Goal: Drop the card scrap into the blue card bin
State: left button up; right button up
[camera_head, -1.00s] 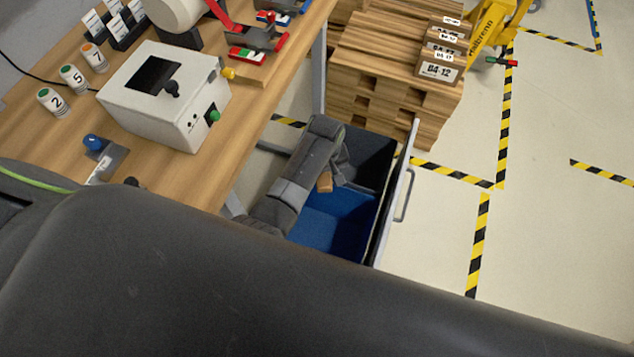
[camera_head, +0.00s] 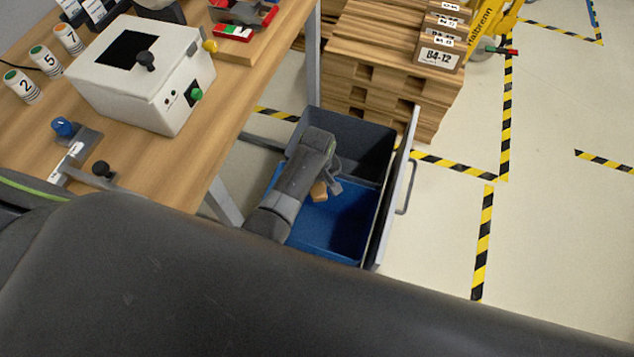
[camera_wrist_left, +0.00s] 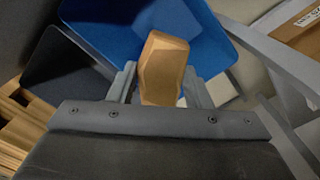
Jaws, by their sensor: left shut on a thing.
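The card scrap (camera_head: 319,191) is a small tan-brown piece held between the fingers of my left gripper (camera_head: 330,185). In the left wrist view the card scrap (camera_wrist_left: 164,68) sits between the two jaws of my left gripper (camera_wrist_left: 163,85), with blue behind it. The blue card bin (camera_head: 345,218) is inside an open drawer under the bench. In the head view the left gripper and scrap appear over the blue bin, near its dark neighbour. The blue bin also shows in the left wrist view (camera_wrist_left: 105,28). My right gripper is not in view.
A dark grey bin (camera_head: 352,140) lies behind the blue one in the drawer. The drawer front with its handle (camera_head: 405,188) is on the right. The wooden bench (camera_head: 165,165) carries a white box (camera_head: 150,80). Stacked pallets (camera_head: 375,65) stand behind. Floor at right is clear.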

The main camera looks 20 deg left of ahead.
aim_at(317, 186)
pick_arm(q)
jog(key=shift+f, duration=0.2)
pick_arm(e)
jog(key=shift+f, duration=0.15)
pick_arm(q)
jog(key=o, duration=1)
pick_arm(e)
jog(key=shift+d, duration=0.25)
pick_arm(q)
jog(key=shift+r, duration=0.15)
notch_tip(317, 186, up, 17)
jog(key=p, duration=1.9)
jog(key=shift+r, duration=0.1)
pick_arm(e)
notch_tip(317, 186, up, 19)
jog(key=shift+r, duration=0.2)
